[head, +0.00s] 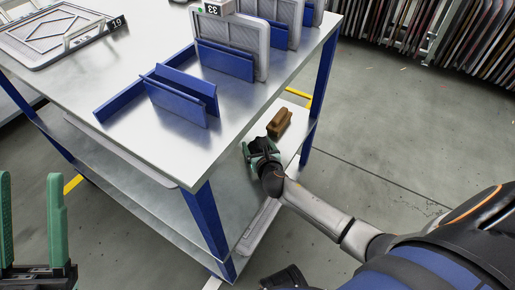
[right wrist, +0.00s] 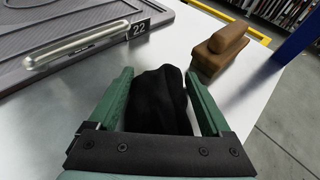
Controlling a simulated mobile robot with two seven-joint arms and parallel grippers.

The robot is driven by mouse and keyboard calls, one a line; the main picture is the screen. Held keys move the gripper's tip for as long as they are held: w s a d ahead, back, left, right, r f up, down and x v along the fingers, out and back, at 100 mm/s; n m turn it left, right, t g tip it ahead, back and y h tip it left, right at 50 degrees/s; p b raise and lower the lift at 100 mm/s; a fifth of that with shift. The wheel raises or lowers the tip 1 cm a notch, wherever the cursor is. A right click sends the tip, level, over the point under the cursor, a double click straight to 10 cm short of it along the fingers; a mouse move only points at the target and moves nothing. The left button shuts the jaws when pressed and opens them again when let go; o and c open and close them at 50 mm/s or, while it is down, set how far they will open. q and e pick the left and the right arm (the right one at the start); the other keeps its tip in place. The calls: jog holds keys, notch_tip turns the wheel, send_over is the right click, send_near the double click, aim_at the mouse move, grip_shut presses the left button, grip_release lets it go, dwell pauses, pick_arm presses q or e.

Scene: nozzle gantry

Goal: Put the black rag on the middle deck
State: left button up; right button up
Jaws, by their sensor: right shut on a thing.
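The black rag (right wrist: 160,100) sits bunched between the two green fingers of my right gripper (right wrist: 158,82) in the right wrist view. This gripper is shut on it. In the head view my right gripper (head: 253,150) reaches in at the side of the bench, over the middle deck (head: 292,148). The deck's bare metal also shows in the right wrist view (right wrist: 245,92). I cannot tell whether the rag touches the deck. My left gripper (head: 30,218) is at the lower left of the head view, its green fingers apart and empty, clear of the bench.
A brown wooden brush (head: 279,123) lies on the middle deck just beyond my right gripper. A grey tray labelled 22 (right wrist: 75,55) is on the deck to the left. Blue posts (head: 205,220) stand at the bench corners. The bench top (head: 155,140) overhangs the deck.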

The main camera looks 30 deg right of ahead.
jog(key=shift+r, duration=0.1)
pick_arm(q)
jog(key=shift+d, duration=0.1)
pick_arm(e)
jog(key=o, duration=1.3)
jog(key=shift+c, duration=0.2)
jog(key=shift+s+r, duration=0.1)
jog(key=shift+s, duration=0.05)
jog(key=p+v, duration=0.5)
jog(key=v, duration=0.5)
jog(key=shift+s+a, duration=0.1)
jog(key=shift+s, duration=0.1)
pick_arm(q)
jog(key=shift+m+h, duration=0.3)
jog(key=shift+m, duration=0.2)
jog(key=shift+s+a+r, duration=0.1)
jog(key=shift+a+r, duration=0.1)
jog(key=shift+r, duration=1.15)
jog(key=shift+a+r, duration=0.15)
jog(key=shift+r, duration=1.2)
pick_arm(e)
jog(key=shift+s+a+r, duration=0.15)
jog(key=shift+s+r, duration=0.1)
jog(key=shift+s, duration=0.35)
